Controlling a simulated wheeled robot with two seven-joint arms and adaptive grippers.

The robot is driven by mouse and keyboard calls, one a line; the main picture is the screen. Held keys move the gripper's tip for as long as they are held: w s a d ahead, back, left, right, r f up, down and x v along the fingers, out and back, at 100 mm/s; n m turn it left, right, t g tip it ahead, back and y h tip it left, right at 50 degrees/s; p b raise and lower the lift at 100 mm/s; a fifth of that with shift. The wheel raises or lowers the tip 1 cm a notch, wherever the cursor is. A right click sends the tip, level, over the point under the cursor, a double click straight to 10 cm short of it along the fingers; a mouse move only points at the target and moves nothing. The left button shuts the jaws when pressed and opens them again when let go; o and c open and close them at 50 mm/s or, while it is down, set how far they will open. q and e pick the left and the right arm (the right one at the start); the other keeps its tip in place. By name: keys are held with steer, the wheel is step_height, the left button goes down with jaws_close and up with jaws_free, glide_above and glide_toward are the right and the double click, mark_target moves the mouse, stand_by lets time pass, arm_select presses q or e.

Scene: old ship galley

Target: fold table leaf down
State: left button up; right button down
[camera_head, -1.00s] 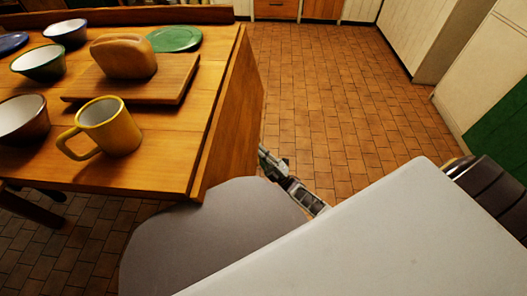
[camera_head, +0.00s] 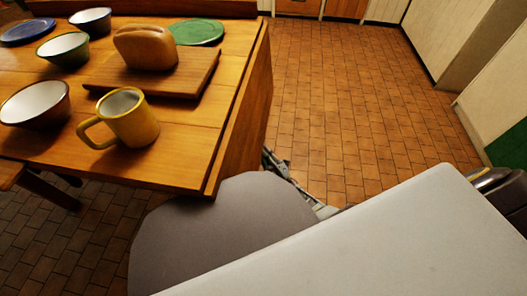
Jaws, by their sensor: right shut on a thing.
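The wooden table (camera_head: 60,160) fills the left of the head view. Its leaf (camera_head: 246,125) hangs steeply down from the table's right edge, and its wooden face shows as a narrow strip. My right gripper (camera_head: 267,155) is low at the leaf's outer lower edge, shut on the leaf. Its fingertips are partly hidden by the leaf, and my own body covers part of the arm behind it. My left gripper is not in view.
On the tabletop are a yellow mug (camera_head: 127,118), a bread loaf (camera_head: 146,47) on a cutting board (camera_head: 190,76), several bowls and plates, including a green plate (camera_head: 197,32). A bench (camera_head: 45,185) stands at the lower left. Open tiled floor (camera_head: 350,110) lies right of the table.

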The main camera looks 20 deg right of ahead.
steer(key=shift+w+r, duration=0.2)
steer(key=shift+r, duration=0.1)
steer(key=c, duration=1.5)
jaws_free()
steer(key=shift+v, duration=2.3)
steer(key=shift+s+f, duration=0.15)
steer(key=shift+f, duration=0.1)
steer(key=shift+s+d, duration=0.9)
steer(key=shift+s, duration=0.9)
steer(key=shift+s+d, duration=0.9)
steer(key=shift+s, duration=0.9)
steer(key=shift+s+d, duration=0.85)
steer(key=shift+s, duration=0.95)
steer(key=shift+c, duration=0.6)
